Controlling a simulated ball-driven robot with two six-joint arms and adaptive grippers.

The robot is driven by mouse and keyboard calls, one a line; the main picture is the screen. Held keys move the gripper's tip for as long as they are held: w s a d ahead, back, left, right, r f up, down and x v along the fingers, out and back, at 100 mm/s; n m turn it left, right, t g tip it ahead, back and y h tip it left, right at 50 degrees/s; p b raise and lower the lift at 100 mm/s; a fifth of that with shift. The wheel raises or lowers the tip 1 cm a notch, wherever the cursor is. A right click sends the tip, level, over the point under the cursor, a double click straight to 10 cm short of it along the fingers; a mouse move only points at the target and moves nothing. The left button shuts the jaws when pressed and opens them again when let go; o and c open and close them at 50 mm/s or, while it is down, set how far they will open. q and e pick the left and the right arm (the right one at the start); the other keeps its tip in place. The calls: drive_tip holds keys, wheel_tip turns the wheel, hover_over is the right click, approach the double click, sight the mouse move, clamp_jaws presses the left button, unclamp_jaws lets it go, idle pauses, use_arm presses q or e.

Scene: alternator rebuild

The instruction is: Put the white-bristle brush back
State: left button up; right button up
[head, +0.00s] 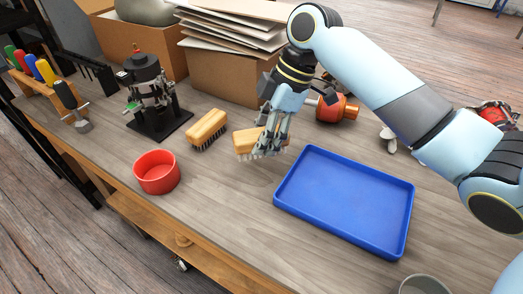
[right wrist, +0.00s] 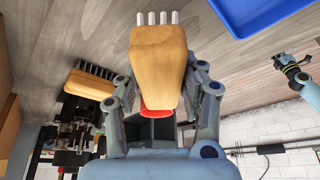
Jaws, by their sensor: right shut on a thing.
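The white-bristle brush (head: 245,142) has a pale wooden block. My right gripper (head: 272,140) is shut on it, over the bench left of the blue tray. In the right wrist view the brush's wooden block (right wrist: 158,65) lies between the fingers, with white bristle tufts at its top end. I cannot tell whether it touches the bench. A similar brush with dark bristles (head: 207,129) lies just to its left; it also shows in the right wrist view (right wrist: 89,84). My left gripper (right wrist: 290,68) shows small at the right of the right wrist view, its jaws unclear.
An empty blue tray (head: 345,200) lies to the right, a red bowl (head: 157,175) front left. A dark device on a black stand (head: 160,123), a cardboard box (head: 220,80) and a copper-red part (head: 338,109) stand behind. The bench between bowl and tray is clear.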

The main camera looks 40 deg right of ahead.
drive_tip(key=shift+w+a+f, duration=0.1)
drive_tip(key=shift+w+f, duration=0.05)
drive_tip(key=shift+w, duration=0.05)
drive_tip(key=shift+f, duration=1.95)
drive_tip(key=o, duration=1.1)
drive_tip(key=shift+f, duration=0.15)
drive_tip(key=p+v, duration=0.1)
drive_tip(key=v, duration=1.1)
drive_tip(key=shift+r, duration=0.2)
drive_tip(key=shift+r, duration=0.1)
